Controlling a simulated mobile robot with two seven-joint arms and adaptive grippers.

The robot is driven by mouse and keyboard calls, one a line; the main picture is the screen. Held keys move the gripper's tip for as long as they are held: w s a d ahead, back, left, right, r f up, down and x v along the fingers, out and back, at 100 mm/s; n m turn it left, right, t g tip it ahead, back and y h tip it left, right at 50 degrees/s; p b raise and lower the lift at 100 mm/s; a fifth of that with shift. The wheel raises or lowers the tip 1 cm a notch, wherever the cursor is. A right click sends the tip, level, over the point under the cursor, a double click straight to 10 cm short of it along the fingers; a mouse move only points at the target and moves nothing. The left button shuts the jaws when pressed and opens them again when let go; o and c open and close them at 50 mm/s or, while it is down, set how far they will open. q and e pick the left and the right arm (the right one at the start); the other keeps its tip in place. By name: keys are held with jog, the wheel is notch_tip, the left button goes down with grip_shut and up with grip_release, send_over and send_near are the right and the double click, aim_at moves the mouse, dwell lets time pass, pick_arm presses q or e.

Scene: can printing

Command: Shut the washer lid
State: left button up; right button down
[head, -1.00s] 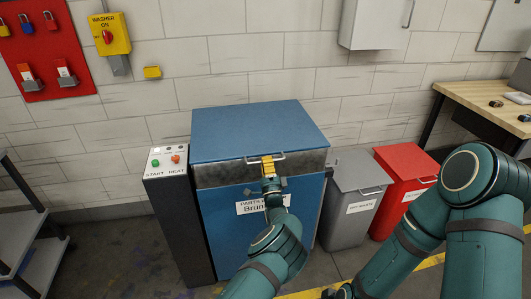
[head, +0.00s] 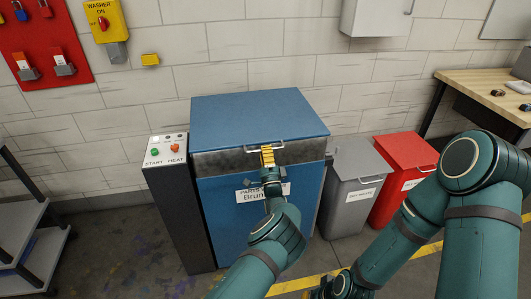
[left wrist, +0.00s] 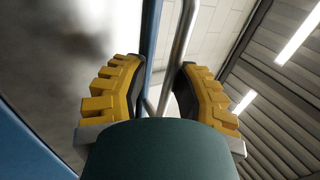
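The blue washer lid (head: 255,115) lies flat on top of the blue washer (head: 220,215) and looks shut in the head view. A thin metal bar handle (head: 293,145) runs along its front edge. My left gripper (head: 267,151), with yellow fingers, is at this handle. In the left wrist view its fingers (left wrist: 163,75) are apart, with the metal handle (left wrist: 181,45) between them, close to the right finger. I cannot tell whether they touch it.
A control box (head: 167,150) with START and HEAT buttons stands left of the washer. A grey bin (head: 352,190) and a red bin (head: 404,170) stand to its right. Grey shelving (head: 30,250) is at far left, a wooden bench (head: 480,85) at far right.

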pick_arm(q)
jog(key=v, duration=1.2)
dwell(0.4)
